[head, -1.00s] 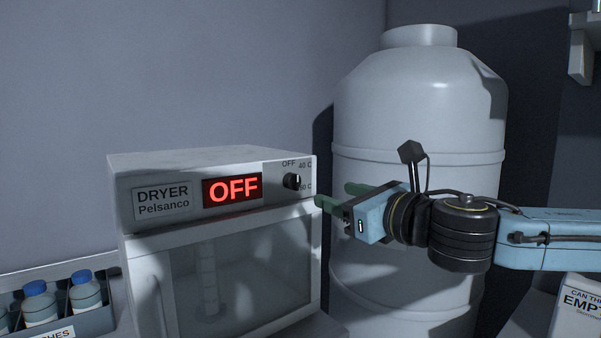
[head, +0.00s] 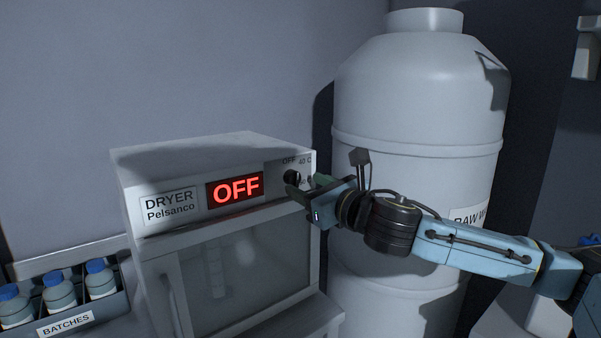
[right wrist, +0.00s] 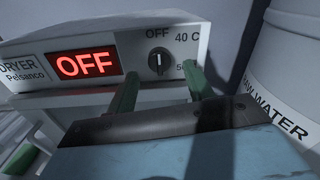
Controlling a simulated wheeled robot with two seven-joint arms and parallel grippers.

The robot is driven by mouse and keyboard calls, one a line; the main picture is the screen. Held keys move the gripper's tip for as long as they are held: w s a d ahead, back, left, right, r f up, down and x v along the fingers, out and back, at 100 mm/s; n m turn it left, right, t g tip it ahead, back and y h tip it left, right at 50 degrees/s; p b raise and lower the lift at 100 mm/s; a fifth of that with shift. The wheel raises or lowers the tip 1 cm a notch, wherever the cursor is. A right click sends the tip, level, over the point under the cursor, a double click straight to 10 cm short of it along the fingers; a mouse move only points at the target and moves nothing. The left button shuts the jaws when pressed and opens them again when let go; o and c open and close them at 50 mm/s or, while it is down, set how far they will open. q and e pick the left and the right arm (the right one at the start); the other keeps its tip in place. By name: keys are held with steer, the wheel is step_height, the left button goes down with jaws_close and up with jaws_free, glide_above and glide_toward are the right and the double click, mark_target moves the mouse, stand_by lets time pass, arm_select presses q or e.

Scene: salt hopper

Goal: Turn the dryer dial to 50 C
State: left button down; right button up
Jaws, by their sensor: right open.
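The dryer (head: 230,150) is a white box whose red display (head: 236,190) reads OFF. Its small black dial (right wrist: 159,61) is at the right end of the front panel, with its white mark upright towards OFF. The 40 C label is to the upper right, and the lower-right label is partly hidden by a finger. My right gripper (head: 303,186) is at the dial in the head view and partly covers it. In the right wrist view its green fingers (right wrist: 161,88) are open, apart and empty, one below left and one below right of the dial. My left gripper is not identifiable.
A large white raw water tank (head: 420,110) stands right of the dryer, close to my right arm. A batches tray (head: 85,318) with several blue-capped bottles is at the lower left. A green shape (right wrist: 22,158) at the wrist view's lower left is unclear.

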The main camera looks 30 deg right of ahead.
mark_target(298, 181)
steer(key=shift+w+a, duration=0.1)
steer(key=shift+w, duration=1.5)
steer(key=c, duration=1)
steer(key=shift+p, duration=0.3)
